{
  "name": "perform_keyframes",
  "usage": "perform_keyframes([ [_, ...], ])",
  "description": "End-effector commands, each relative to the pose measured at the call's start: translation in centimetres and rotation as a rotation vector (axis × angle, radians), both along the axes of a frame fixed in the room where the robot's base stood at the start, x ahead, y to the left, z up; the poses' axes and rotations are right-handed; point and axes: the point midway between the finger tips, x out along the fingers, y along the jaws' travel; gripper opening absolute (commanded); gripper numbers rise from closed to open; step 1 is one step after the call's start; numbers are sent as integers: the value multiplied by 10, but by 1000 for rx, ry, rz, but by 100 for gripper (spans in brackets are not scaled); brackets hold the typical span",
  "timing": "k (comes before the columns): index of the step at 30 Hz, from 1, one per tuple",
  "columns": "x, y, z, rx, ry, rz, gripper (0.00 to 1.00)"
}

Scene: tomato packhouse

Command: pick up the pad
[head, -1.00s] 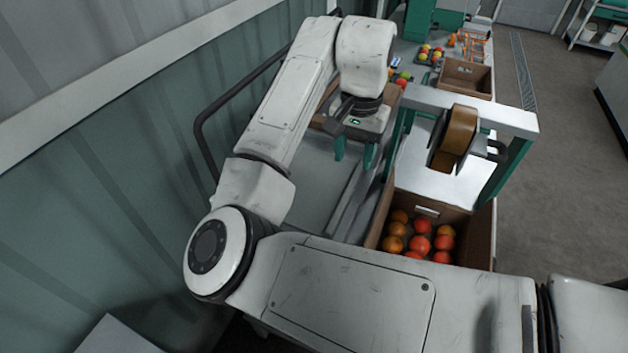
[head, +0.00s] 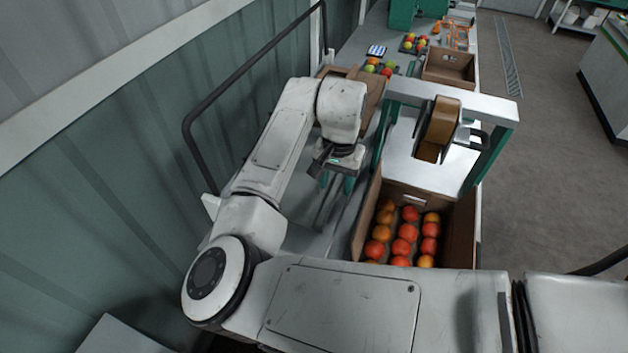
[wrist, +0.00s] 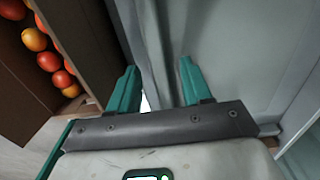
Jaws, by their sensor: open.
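I cannot identify the pad for certain. A small flat blue-and-white item (head: 376,50) lies on the far part of the counter in the head view and could be it. My gripper (head: 337,183) is over the grey counter, left of the tomato carton and well to the near side of that item. In the wrist view my gripper (wrist: 157,82) has its two teal fingers apart, pointing at a bare grey surface. A small white patch shows between the finger bases; I cannot tell what it is.
A carton of tomatoes (head: 460,225) stands right of my gripper, beside a green-legged frame (head: 490,106) with a brown tape roll (head: 441,120). An empty carton (head: 449,69) and tomato trays (head: 415,44) stand farther back. A dark rail (head: 250,65) runs along the left wall.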

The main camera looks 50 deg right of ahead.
Motion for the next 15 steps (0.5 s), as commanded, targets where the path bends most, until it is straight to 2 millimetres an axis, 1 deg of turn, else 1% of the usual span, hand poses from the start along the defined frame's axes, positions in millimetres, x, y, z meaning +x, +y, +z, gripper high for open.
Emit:
perform_keyframes([
  [3,0,0,0,0,0,0,49],
  [15,0,0,0,0,0,0,11],
])
